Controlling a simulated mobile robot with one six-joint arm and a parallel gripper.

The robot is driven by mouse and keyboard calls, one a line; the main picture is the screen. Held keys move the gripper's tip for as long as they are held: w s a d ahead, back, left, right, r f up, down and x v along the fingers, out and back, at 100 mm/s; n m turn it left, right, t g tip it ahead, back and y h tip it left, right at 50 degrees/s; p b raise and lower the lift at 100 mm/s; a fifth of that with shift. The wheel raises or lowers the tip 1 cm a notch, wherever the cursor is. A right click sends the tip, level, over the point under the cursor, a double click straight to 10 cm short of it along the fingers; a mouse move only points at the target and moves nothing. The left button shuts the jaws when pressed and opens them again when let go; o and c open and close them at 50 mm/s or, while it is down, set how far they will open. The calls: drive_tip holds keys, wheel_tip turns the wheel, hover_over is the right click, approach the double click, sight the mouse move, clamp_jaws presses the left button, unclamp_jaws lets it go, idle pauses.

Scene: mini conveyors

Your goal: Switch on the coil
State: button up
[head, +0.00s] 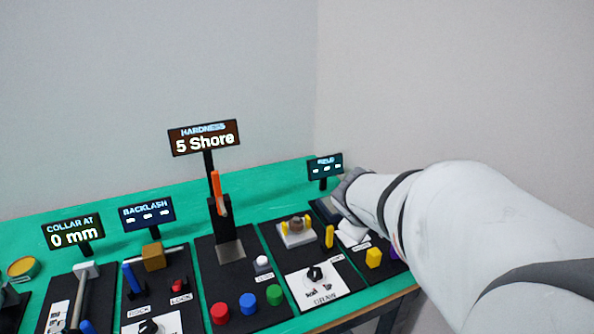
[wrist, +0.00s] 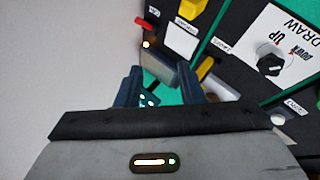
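My gripper (wrist: 160,76) is open in the wrist view, its two dark fingers apart with nothing held. In the head view my arm reaches over the right-hand panel and covers much of it. The FIELD sign (head: 324,167) shows dashes behind that panel; part of a dark sign with light dashes (wrist: 149,97) also shows between the fingers. Beyond the fingertips are a grey block (wrist: 158,68), a small lit lamp (wrist: 147,44) and a red switch piece (wrist: 146,27). I cannot tell which part is the coil. Whether the fingers touch the grey block is unclear.
A yellow knob (head: 374,257) stands on the right-hand panel. Left of it is the DRAW panel with a black dial (head: 316,273). The HARDNESS sign (head: 205,138) stands on a tall post. A pale wall (head: 450,90) rises behind the green bench (head: 265,185).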

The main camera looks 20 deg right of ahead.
drive_tip(key=w+d+f+n+b, duration=0.2)
drive_tip(key=w+d+f+n, duration=0.1)
drive_tip(key=d+f+n, duration=0.1)
drive_tip(key=w+d+f+n+t+y+b, duration=0.1)
drive_tip(key=w+d+f+n+b, duration=0.2)
drive_tip(key=d+f+n, duration=0.1)
drive_tip(key=w+d+f+n+t+b, duration=0.1)
drive_tip(key=w+d+f+n+b, duration=0.2)
drive_tip(key=d+f, duration=0.1)
drive_tip(key=shift+d+f+n+y, duration=0.3)
drive_tip(key=shift+d+n, duration=0.1)
drive_tip(key=shift+d, duration=0.2)
drive_tip(key=shift+r, duration=0.1)
clamp_jaws()
